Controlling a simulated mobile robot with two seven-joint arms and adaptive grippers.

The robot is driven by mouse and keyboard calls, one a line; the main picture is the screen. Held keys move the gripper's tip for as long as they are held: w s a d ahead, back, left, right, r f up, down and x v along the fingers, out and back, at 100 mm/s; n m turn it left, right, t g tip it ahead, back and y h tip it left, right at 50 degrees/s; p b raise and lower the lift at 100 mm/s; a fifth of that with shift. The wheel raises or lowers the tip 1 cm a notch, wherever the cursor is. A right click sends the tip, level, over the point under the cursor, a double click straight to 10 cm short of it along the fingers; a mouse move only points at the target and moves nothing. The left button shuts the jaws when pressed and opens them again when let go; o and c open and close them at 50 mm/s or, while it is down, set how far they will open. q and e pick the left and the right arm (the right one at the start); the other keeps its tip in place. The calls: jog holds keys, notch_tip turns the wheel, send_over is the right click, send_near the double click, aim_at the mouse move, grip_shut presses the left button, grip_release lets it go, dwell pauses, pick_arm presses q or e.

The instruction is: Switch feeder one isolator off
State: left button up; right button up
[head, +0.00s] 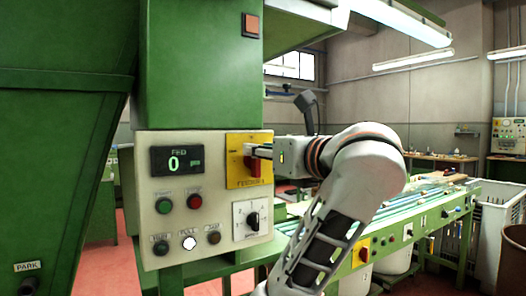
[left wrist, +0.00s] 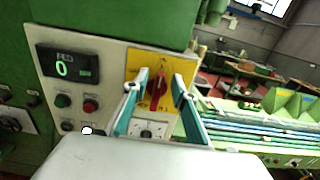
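The feeder one isolator is a red rotary handle (head: 248,163) on a yellow plate (head: 236,178) at the upper right of the cream control panel. In the left wrist view the handle (left wrist: 158,88) stands roughly upright on its yellow plate. My left gripper (head: 262,151) reaches in from the right in the head view, its fingertips at the handle and partly covering it. In the left wrist view its two teal fingers (left wrist: 162,86) are apart, one on each side of the handle. I cannot tell whether they touch it. My right gripper is not in view.
The panel also carries a display (head: 177,161) showing 0, several push buttons, and a black selector (head: 252,221) below the isolator. A green conveyor with another red switch (head: 363,253) stands at the right. A green hopper (head: 60,130) is at the left.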

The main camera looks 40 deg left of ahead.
pick_arm(q)
grip_shut()
